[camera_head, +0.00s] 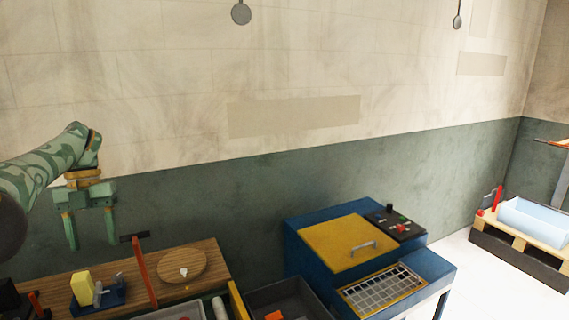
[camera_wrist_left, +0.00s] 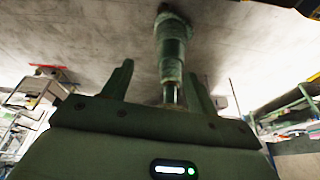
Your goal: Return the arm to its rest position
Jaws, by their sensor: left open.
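My left arm comes in from the left in the head view, with a green camouflage pattern. My left gripper (camera_head: 91,243) hangs from it with its fingers pointing down. The fingers are apart with nothing between them, above the left part of the wooden table. In the left wrist view, my left gripper (camera_wrist_left: 160,85) shows two green fingers spread apart. A green cylindrical post-like form stands beyond them; I cannot tell what it is. My right gripper is in neither view.
A wooden table (camera_head: 205,262) carries a round board (camera_head: 182,266) and a yellow block (camera_head: 81,288) on a blue fixture. A red upright bar (camera_head: 145,272) stands near the gripper. A blue machine with a yellow lid (camera_head: 345,243) and a dark bin (camera_head: 262,292) stand to the right.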

